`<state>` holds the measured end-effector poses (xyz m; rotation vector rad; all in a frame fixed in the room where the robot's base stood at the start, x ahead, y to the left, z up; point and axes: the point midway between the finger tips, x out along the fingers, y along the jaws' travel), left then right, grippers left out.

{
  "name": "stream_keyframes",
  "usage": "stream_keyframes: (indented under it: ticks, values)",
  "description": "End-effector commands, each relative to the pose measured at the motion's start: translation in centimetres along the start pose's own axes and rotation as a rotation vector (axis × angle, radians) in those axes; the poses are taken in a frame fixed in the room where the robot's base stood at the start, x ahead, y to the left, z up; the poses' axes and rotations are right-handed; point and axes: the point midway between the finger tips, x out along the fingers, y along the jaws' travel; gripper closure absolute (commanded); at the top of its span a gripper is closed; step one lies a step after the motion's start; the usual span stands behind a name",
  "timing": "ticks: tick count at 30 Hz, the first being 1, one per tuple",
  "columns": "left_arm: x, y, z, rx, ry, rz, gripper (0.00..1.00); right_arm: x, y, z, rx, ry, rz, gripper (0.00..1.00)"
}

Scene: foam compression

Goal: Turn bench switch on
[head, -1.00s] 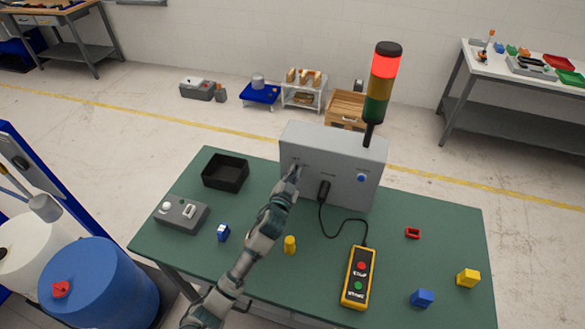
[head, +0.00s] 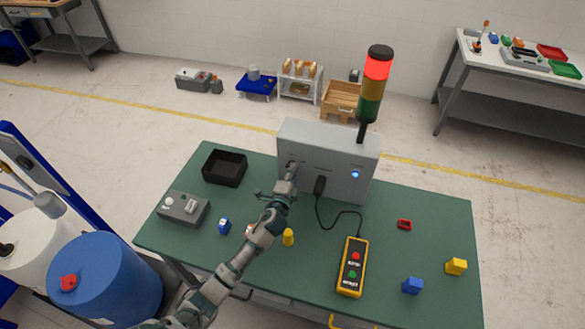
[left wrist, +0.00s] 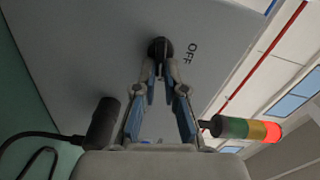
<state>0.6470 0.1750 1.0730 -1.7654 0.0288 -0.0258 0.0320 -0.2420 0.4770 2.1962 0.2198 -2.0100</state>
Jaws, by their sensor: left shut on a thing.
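A grey control box (head: 345,150) stands at the back of the green bench, and it fills much of the left wrist view (left wrist: 75,45). A black rotary switch (left wrist: 159,44) sits on its face beside the word OFF. My left gripper (left wrist: 160,66) is shut on this switch with its fingertips. In the head view my left gripper (head: 291,170) reaches the left part of the box face and hides the switch. I cannot tell which way the switch points. A blue lamp (head: 355,174) on the box glows. The signal tower (head: 374,84) shows red lit on top. My right gripper is out of view.
A black plug (head: 319,186) and cable run to a yellow pendant (head: 352,266). A black bin (head: 225,167), a grey switch box (head: 183,208) and small coloured blocks lie on the bench (head: 425,215). The bench's right side has free room.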

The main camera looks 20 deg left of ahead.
Motion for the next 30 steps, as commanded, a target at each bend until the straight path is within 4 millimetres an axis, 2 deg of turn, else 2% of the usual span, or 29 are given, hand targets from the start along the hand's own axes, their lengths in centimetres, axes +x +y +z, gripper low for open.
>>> stream_keyframes:
  ticks: [12, 29, 30]
  values:
    - [-0.06, 0.76, -0.09, 0.184, 0.002, 0.008, 1.00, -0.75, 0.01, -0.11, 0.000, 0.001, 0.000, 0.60]
    - [-0.12, 1.08, -0.05, 0.209, 0.002, 0.012, 1.00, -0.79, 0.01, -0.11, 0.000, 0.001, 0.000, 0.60]
    - [-0.12, 1.09, -0.05, 0.209, 0.002, 0.012, 0.80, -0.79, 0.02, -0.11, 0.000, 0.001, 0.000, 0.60]
